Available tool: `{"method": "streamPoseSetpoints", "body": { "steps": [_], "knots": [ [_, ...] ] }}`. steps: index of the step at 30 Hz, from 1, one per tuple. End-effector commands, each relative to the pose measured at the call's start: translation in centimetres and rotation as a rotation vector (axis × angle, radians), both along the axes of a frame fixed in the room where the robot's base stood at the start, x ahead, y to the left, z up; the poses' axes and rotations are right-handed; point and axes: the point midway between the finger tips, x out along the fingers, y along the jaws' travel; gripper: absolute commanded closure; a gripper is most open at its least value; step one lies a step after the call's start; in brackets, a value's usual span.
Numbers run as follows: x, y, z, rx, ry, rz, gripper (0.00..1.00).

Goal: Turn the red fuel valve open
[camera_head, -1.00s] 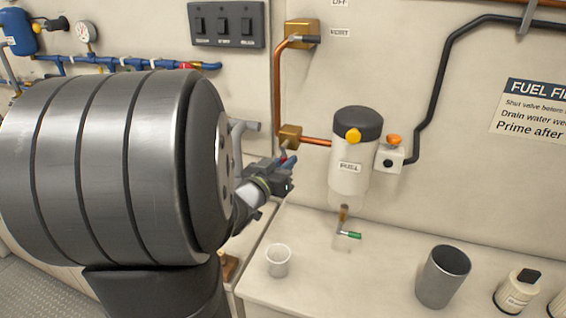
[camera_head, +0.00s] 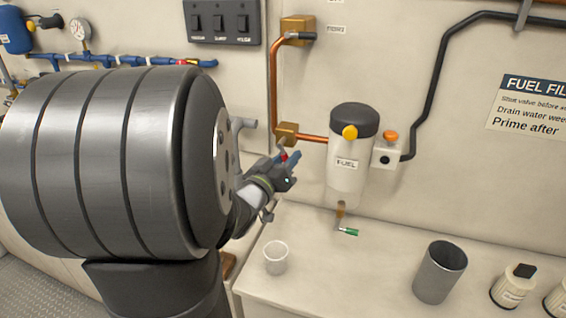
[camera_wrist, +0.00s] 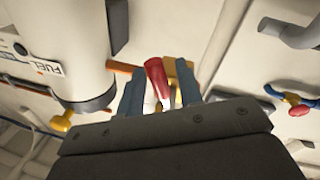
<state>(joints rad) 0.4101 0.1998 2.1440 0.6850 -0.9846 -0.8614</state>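The red fuel valve handle (camera_wrist: 155,77) points from the brass valve body (camera_wrist: 180,80) toward my gripper in the wrist view. In the head view, the brass body (camera_head: 287,132) sits on the copper pipe, and a bit of red handle (camera_head: 284,156) shows beside my fingers. My gripper (camera_wrist: 160,92) has its two blue-grey fingers apart, one on each side of the red handle. The handle looks nearer the left finger; I cannot tell whether they touch. My gripper (camera_head: 290,164) is partly hidden by my arm in the head view.
A white fuel filter (camera_head: 348,175) with a green-tipped drain hangs right of the valve. A clear cup (camera_head: 276,257) and a grey metal cup (camera_head: 440,272) stand on the counter below. Another red-handled valve (camera_wrist: 297,101) shows at the right of the wrist view.

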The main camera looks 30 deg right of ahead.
Motion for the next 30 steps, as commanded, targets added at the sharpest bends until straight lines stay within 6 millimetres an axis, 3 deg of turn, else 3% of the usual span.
{"method": "streamPoseSetpoints", "body": {
  "steps": [5, 18, 30],
  "knots": [
    [-0.7, 1.2, -0.1, 0.001, 0.000, 0.003, 0.67],
    [-5.4, 8.2, -0.7, 0.000, -0.002, 0.006, 0.67],
    [-8.5, 12.6, -1.1, 0.000, -0.001, 0.006, 0.67]
  ]
}}
